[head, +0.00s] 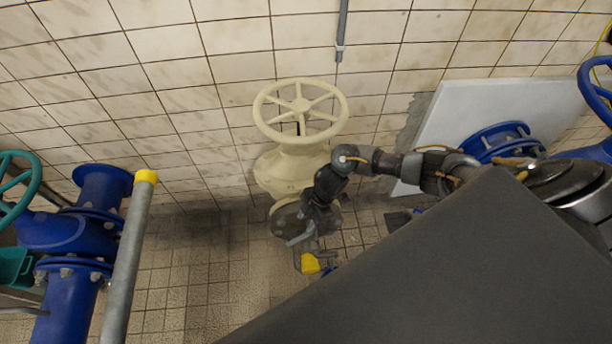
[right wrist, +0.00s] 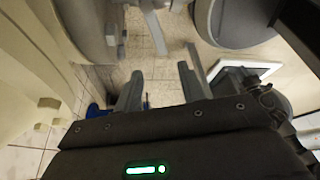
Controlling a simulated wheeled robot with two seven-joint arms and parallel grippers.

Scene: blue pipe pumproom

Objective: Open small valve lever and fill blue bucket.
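My right gripper (head: 312,246) reaches down beside the base of the cream valve, over the tiled floor. In the right wrist view its two fingers (right wrist: 160,88) are apart, with only floor and a bit of blue showing between them. A small yellow piece (head: 310,263) shows just below the gripper in the head view; I cannot tell whether it is the small valve lever. A blue patch (head: 329,270) beside it may be part of the blue bucket, mostly hidden by my arm. My left gripper is out of view.
A cream valve with a handwheel (head: 300,108) stands at the wall. Blue pipework (head: 68,235), a teal handwheel (head: 16,190) and a grey yellow-capped pole (head: 127,255) are at left. A white panel (head: 460,110) and blue flange (head: 500,140) are at right. Floor left of the gripper is clear.

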